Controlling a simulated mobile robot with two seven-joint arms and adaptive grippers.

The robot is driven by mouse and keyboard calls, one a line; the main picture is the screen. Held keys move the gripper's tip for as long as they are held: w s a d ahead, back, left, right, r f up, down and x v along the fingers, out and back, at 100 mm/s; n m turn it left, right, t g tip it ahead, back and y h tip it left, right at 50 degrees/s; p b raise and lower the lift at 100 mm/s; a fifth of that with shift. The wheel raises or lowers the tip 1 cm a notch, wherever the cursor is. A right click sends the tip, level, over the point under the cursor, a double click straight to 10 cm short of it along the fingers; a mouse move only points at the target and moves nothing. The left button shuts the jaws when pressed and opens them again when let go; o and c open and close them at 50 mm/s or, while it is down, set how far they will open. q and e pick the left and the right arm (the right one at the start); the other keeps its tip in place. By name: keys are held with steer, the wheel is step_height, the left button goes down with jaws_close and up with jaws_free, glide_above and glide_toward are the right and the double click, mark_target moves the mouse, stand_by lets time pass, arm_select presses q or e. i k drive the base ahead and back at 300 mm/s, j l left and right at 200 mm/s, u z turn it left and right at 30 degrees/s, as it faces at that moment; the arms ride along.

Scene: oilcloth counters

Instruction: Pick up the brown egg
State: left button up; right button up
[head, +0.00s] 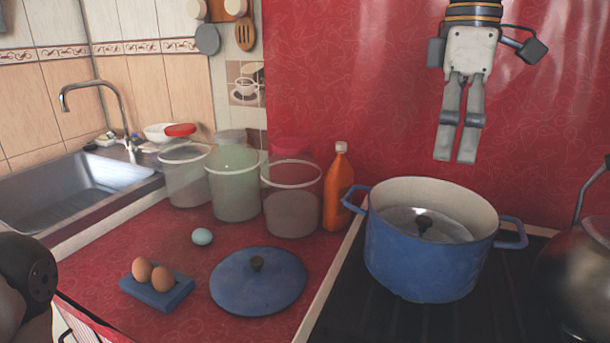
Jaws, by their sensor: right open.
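Two brown eggs sit side by side on a small blue block-like holder (170,297) at the front left of the red counter: one brown egg (142,270) at the left and the other brown egg (163,278) just right of it. A pale blue egg (202,236) lies alone on the counter behind them. My right gripper (456,158) hangs with its fingers down, high up before the red wall, above and behind the blue pot and far from the eggs. It is open and empty. My left gripper is not in view.
A blue lid (258,282) lies right of the eggs. Several clear jars, including a middle jar (234,185), and an orange bottle (338,188) stand behind. A blue pot (428,255) stands on the dark stove (390,322), near a kettle (580,270). A sink (75,180) is at left.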

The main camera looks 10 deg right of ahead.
mark_target(142, 268)
steer(key=k, duration=1.4)
